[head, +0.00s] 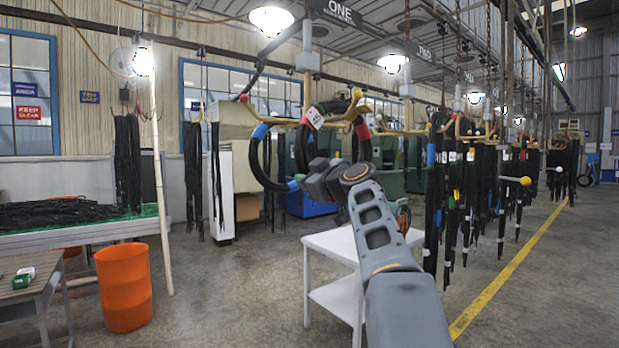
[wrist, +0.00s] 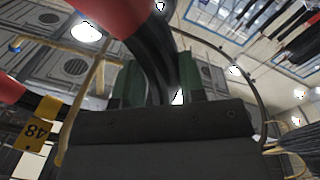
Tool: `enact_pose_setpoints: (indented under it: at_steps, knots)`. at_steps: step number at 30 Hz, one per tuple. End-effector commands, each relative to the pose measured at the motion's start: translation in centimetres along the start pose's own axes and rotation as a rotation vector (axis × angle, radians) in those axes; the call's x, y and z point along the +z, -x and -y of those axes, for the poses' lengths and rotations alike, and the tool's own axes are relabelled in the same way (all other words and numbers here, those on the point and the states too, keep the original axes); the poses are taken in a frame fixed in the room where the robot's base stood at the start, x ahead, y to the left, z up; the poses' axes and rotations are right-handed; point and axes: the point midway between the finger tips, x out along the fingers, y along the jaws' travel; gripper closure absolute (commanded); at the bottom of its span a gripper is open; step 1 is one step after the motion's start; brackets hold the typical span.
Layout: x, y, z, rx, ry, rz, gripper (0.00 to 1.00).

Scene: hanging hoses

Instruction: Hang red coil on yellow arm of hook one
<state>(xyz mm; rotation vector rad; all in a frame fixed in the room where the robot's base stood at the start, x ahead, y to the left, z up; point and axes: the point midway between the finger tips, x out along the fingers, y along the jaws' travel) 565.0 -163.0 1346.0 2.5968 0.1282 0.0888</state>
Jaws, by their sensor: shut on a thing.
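The red coil, a black hose ring with red bands (head: 362,132), is raised at hook one. My gripper (head: 318,180) is in front of and below the hook, shut on the coil's hose. In the wrist view the hose (wrist: 158,60) runs between the green fingers (wrist: 160,85), with a large red band (wrist: 112,14) above. Hook one (head: 307,60) hangs under the ONE sign. Its yellow-tipped arm (head: 358,94) shows at the coil's upper right. I cannot tell whether the coil is around that arm or in front of it. A red-tipped arm (head: 243,98) points left.
A blue-banded coil (head: 262,131) hangs close on the left of the red coil. A white tag (head: 316,118) and, in the wrist view, a yellow tag (wrist: 38,130) are near. A white table (head: 335,245) stands below. More loaded hooks (head: 465,150) line the right.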

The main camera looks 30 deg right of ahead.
Motion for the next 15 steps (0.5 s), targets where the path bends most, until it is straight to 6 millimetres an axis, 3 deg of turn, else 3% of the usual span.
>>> enact_pose_setpoints:
  at_steps: [10,11,15]
  knots:
    - [-0.19,0.08,-0.07,0.002,0.004,-0.003,1.00]
    - [-0.19,0.08,-0.07,0.002,0.004,-0.003,0.62]
    - [-0.15,0.07,-0.06,0.002,0.003,-0.002,0.48]
